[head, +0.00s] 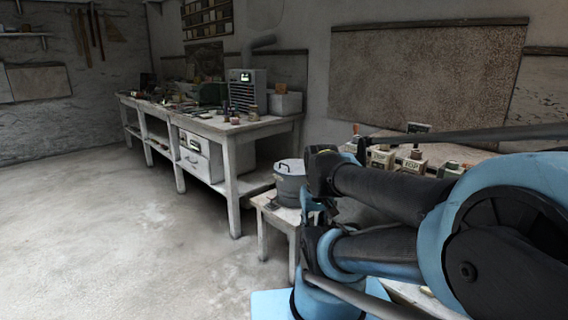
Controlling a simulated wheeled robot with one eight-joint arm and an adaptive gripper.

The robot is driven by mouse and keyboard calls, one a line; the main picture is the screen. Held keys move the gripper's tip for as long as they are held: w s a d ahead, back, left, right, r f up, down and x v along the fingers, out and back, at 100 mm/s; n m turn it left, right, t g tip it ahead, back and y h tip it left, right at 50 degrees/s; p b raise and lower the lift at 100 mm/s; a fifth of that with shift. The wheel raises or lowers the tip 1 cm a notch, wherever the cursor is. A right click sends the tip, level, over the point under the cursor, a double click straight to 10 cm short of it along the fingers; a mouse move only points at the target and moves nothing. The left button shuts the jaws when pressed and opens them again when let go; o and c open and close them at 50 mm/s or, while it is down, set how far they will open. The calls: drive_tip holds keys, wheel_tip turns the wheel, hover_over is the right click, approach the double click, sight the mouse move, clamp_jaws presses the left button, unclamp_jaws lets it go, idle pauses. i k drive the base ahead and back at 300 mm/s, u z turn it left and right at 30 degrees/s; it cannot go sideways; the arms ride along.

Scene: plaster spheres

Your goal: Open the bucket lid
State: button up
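A grey metal bucket (291,190) stands upright on a small pale wooden stool (268,210), in the middle of the head view. Its lid (290,168) appears to lie on top, with a thin dark handle arched above it. My blue and black arm comes in from the right and covers the bucket's right edge. The arm's dark end parts are just right of the bucket, nearer the camera. My gripper's fingers cannot be made out among these parts, so its opening and any contact with the bucket are unclear.
A long workbench (217,128) with tools, boxes and a drawer unit (195,155) runs along the wall behind. Another table behind my arm holds several small labelled containers (414,163). The concrete floor (110,240) at left is clear.

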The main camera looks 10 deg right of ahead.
sight(295, 163)
drive_tip(key=i, duration=1)
